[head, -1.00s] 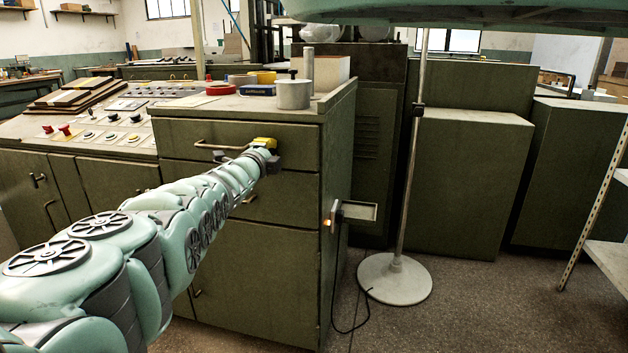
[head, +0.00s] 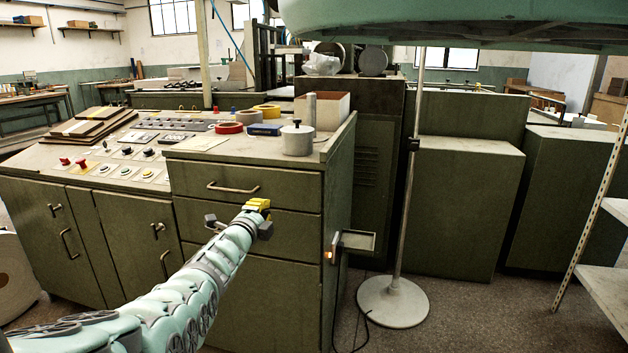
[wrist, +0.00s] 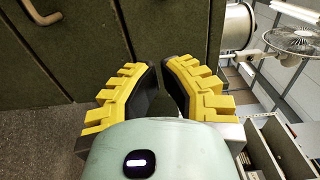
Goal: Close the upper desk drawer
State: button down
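The green desk (head: 336,190) stands in the middle of the head view. Its upper drawer (head: 285,188) has a bar handle (head: 232,188) and looks flush with the desk front; a small gap cannot be ruled out. My gripper (head: 258,206) shows below and right of that handle, in front of the lower drawer front, whose handle is partly hidden by it. In the wrist view my gripper (wrist: 160,82) has its yellow-backed fingers close together with nothing between them. A handle on a green front (wrist: 42,10) shows at upper left there.
On the desk top are a grey pot (head: 297,140), a red tape roll (head: 229,128), a yellow tape roll (head: 267,111) and a box (head: 332,108). A control console (head: 120,150) adjoins at left. A stand with a round base (head: 393,302) is at right.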

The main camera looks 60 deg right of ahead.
jog(key=shift+r+p+v, duration=0.2)
jog(key=shift+p+v, duration=1.9)
jog(key=shift+v, duration=0.45)
